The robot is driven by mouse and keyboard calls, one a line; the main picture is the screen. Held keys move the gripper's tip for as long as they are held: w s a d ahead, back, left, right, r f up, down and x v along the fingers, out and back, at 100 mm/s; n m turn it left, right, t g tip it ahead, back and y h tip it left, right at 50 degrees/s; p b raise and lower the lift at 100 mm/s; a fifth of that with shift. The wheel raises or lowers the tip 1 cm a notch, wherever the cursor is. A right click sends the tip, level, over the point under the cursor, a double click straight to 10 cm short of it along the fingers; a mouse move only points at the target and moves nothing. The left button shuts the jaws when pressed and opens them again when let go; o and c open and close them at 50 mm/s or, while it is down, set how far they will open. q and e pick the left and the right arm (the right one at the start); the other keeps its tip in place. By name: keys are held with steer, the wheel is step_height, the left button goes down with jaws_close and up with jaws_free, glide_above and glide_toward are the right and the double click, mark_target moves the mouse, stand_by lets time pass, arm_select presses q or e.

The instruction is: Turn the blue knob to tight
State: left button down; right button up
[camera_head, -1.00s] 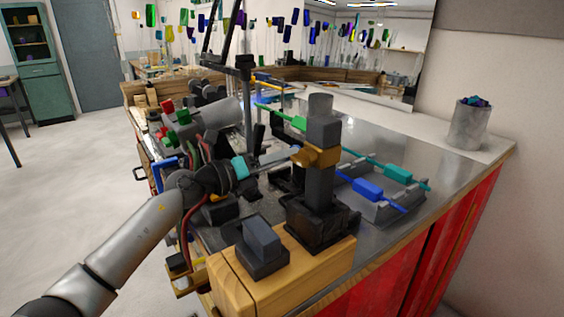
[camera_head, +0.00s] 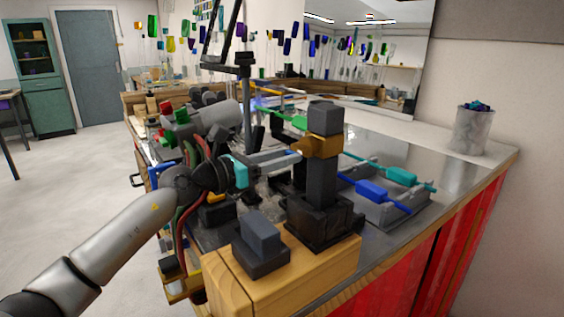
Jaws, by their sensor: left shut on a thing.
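A dark post (camera_head: 320,185) with a brass-coloured clamp (camera_head: 322,146) stands on a black base near the front of the bench. My left gripper (camera_head: 297,155) comes in from the left, with its fingertips at the clamp's left side. Its two long grey fingers show one above the other, with a dark gap between them near the palm. A small bit of blue, the blue knob (camera_head: 293,152), shows at the fingertips; the fingers hide most of it. The gripper is shut on it. My right gripper is not in view.
A wooden block (camera_head: 285,280) carrying a grey stepped piece (camera_head: 261,247) stands in front of the post. A grey rack (camera_head: 395,212) with blue and teal handled rods lies to the right. A grey cylinder (camera_head: 212,122) and several tubes crowd the left.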

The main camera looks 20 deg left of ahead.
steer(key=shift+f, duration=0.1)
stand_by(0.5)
arm_select(q)
steer(key=shift+c, duration=2.3)
jaws_free()
steer(key=shift+s+a, duration=0.1)
steer(key=b+v, duration=0.3)
steer(key=v, duration=1.2)
steer(key=shift+b, duration=0.35)
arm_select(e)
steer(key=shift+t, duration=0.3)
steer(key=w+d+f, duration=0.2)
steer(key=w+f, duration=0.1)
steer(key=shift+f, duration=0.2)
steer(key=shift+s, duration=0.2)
